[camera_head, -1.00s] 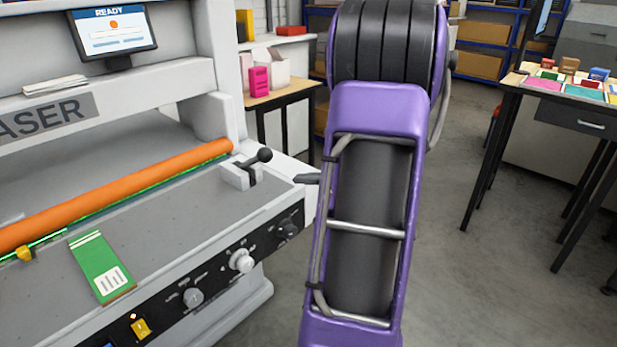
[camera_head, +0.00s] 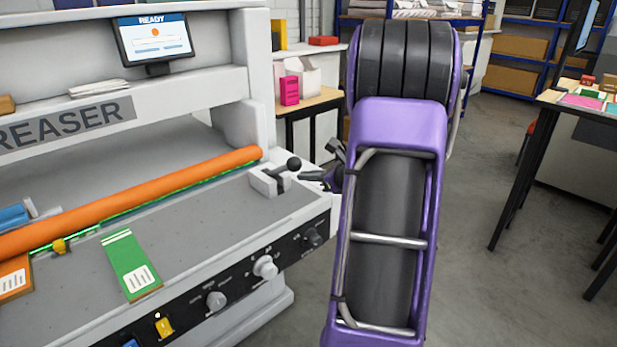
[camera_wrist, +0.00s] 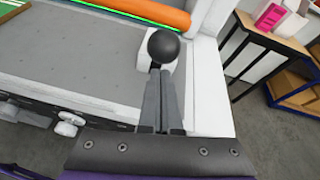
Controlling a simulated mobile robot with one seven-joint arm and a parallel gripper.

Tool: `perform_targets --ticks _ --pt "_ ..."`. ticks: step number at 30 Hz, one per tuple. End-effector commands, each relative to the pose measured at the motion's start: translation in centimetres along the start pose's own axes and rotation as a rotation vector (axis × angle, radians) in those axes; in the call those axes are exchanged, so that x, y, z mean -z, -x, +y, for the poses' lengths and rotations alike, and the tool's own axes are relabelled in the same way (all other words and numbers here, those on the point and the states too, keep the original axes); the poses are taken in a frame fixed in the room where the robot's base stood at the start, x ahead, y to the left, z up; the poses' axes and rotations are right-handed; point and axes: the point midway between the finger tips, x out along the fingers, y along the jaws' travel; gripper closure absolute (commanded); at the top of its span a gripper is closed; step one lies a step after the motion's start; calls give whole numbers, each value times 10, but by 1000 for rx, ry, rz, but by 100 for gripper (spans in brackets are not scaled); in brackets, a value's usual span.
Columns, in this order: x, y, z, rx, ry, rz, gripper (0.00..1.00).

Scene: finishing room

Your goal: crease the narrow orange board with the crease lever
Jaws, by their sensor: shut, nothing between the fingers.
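The crease lever (camera_head: 293,164) has a round black knob and sits in a light grey block at the right end of the creaser's bed. Its knob (camera_wrist: 163,45) also shows in the wrist view. My gripper (camera_head: 308,176) is shut and empty, just right of the knob. In the wrist view its fingertips (camera_wrist: 159,74) lie just below the knob; I cannot tell whether they touch it. An orange board (camera_head: 14,283) with a white barcode label lies on the bed at the far left, cut off by the picture edge, so its full width is hidden.
A green board (camera_head: 132,266) lies on the bed before the long orange bar (camera_head: 150,193). A yellow clip (camera_head: 60,246) is at the bar. Knobs line the front panel.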

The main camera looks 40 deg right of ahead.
Motion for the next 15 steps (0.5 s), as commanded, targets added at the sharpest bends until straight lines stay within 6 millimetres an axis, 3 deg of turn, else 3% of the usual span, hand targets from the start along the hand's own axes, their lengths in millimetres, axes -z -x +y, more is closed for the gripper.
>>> perform_targets --ticks 15 --pt "-26 -1 -5 1 1 -2 100"
